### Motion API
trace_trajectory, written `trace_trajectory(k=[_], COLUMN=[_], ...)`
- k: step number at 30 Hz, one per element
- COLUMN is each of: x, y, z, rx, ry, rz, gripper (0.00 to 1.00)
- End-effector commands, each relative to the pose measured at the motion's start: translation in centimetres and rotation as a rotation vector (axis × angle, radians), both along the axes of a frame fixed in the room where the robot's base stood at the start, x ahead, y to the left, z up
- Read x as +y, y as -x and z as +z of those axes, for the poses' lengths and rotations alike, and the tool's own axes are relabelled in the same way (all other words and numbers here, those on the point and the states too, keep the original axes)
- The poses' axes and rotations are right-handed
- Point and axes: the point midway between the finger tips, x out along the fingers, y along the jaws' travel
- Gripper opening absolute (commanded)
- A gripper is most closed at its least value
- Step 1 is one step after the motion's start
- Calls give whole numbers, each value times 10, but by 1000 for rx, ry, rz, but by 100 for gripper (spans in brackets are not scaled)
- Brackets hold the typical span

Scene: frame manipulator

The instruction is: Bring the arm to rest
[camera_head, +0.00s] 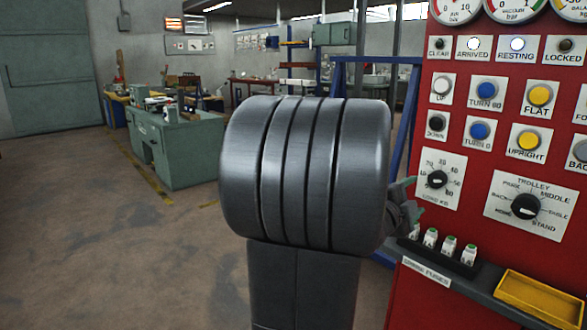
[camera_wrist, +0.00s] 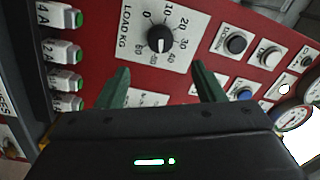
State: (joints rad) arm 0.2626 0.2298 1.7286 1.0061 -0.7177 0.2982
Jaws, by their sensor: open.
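My gripper (camera_head: 405,203) shows partly in the head view, behind my dark arm and beside the red panel (camera_head: 455,100). In the wrist view my gripper (camera_wrist: 162,84) has two green fingers spread apart with nothing between them. The LOAD KG dial (camera_wrist: 159,39) lies beyond the fingertips, apart from them. In the head view this dial (camera_head: 437,179) is up and right of the gripper. The larger selector dial (camera_head: 526,206) has labels including PARK, TROLLEY, MIDDLE and STAND. The ARRIVED lamp (camera_head: 473,44) and RESTING lamp (camera_head: 517,44) look bright. The LOCKED lamp (camera_head: 565,45) is dark.
Spare fuses (camera_head: 449,246) and a yellow tray (camera_head: 540,297) sit on a ledge below the dials. The fuses (camera_wrist: 62,50) show at left in the wrist view. A green workbench (camera_head: 185,150) stands back left. The floor at left is open.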

Motion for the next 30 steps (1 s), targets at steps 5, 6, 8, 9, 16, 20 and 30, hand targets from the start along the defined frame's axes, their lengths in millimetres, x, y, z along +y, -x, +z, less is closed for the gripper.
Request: trace_trajectory(k=[5, 6, 8, 9, 16, 20, 30], x=[8, 1, -8, -15, -49, -69, -86], y=[8, 2, -6, -11, -42, -59, -75], z=[-2, -2, -1, -1, 2, 3, 10], rx=[0, 1, 1, 1, 0, 0, 204], ry=[-1, 0, 0, 0, 1, 0, 172], rz=[-4, -4, -4, -4, -4, -3, 1], gripper=[62, 62, 62, 62, 62, 62, 62])
